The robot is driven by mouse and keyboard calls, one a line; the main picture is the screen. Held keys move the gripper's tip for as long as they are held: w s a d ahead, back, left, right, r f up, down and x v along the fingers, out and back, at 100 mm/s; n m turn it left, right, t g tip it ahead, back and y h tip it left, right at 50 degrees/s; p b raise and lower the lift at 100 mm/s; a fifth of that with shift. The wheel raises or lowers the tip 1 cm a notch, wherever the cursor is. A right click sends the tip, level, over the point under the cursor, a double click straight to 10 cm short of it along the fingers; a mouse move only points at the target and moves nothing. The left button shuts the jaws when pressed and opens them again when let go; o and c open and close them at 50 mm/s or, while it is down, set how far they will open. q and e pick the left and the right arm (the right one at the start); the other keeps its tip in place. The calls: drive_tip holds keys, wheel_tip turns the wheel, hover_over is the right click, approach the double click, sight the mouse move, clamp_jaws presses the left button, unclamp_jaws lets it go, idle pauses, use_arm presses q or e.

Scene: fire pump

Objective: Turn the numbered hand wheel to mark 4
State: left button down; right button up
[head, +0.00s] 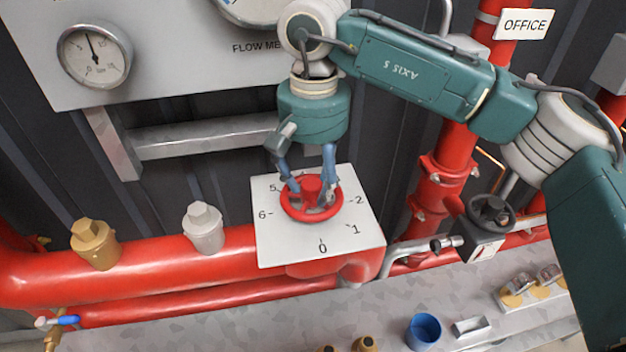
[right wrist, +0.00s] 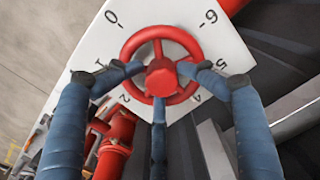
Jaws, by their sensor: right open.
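The red hand wheel (head: 310,216) sits on a white dial plate (head: 275,248) on the red pipework. In the head view, marks 0, 1, 2, 5 and 6 show and the far side is hidden behind my gripper. The wheel (right wrist: 135,43) also shows in the right wrist view, with mark 4 at the plate's lower right. I cannot make out a pointer on the wheel. My right gripper (head: 310,191) is over the wheel from above, its blue fingers open. In the right wrist view, two fingertips lie either side of the red hub and a third finger is below it. My left gripper is out of view.
A gauge panel (head: 60,35) is behind, with a bracket (head: 200,137) below it. Gold (head: 95,243) and silver (head: 204,228) fittings stand on the red pipe left of the plate. A black valve wheel (head: 491,212) is to the right. A blue cup (head: 424,331) stands at the front.

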sight(315, 182)
drive_tip(key=shift+d+f, duration=0.15)
drive_tip(key=shift+w+r+p, duration=0.15)
drive_tip(key=shift+r+p, duration=2.15)
drive_tip(key=shift+r, duration=1.4)
drive_tip(key=shift+f, duration=0.1)
